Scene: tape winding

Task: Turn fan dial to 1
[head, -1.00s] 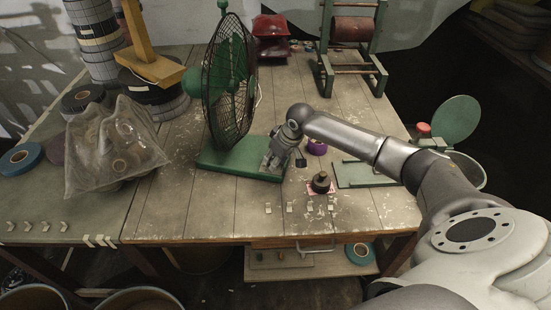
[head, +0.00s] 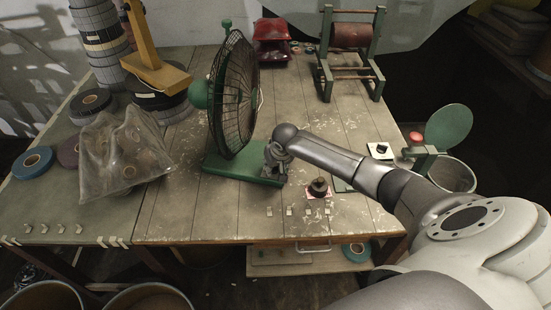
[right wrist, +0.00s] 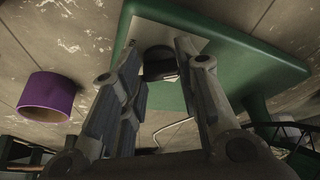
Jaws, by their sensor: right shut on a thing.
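The green fan (head: 234,95) with its black wire cage stands on the table, and its flat green base (head: 235,166) lies below it. In the right wrist view the green base (right wrist: 215,62) carries a pale label plate (right wrist: 150,32) with a dark dial (right wrist: 160,66). My right gripper (right wrist: 162,50) has its fingers on either side of the dial, shut on it; the fingers partly hide the label, and I cannot read the dial's setting. In the head view my right gripper (head: 275,164) is at the front right end of the base. My left gripper is in neither view.
A black knob (head: 319,187) and several small clips lie in front. A clear bag (head: 122,155) is at left.

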